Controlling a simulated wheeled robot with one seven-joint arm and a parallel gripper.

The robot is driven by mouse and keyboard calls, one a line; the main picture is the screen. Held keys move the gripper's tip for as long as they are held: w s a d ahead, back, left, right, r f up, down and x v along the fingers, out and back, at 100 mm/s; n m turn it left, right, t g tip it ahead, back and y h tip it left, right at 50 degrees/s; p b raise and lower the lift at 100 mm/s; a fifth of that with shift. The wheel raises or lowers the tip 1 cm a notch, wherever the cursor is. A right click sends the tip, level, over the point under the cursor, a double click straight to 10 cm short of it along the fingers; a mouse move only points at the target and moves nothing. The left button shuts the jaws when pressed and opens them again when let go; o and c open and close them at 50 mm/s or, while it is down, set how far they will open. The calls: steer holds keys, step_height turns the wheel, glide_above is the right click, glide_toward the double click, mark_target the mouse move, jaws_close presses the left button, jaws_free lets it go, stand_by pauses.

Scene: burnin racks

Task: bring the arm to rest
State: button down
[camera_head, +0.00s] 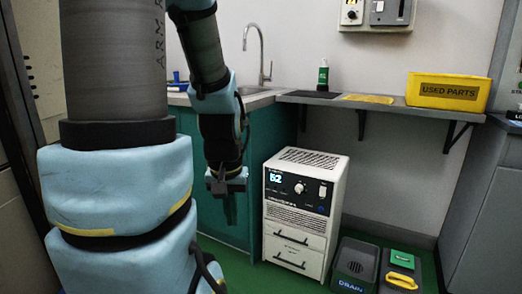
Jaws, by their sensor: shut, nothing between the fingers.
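My arm hangs down in the left half of the head view, its thick blue and grey links close to the camera. My gripper (229,207) points downward in front of the teal cabinet (185,125). It is shut with nothing held between its fingers. It hangs to the left of the white unit and looks apart from it. The dark fingers are small and partly merge with the dark teal behind them.
A white unit (297,228) with a lit display stands on the green floor. A drain bin (353,268) and a tray with green and yellow items (402,272) lie right of it. A wall shelf (391,104) bears a yellow used parts bin (447,91). A sink tap (262,55) stands behind.

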step_height(320, 180, up, 22)
steer(key=p, duration=2)
steer(key=shift+r, duration=0.25)
steer(key=c, duration=1.6)
jaws_free()
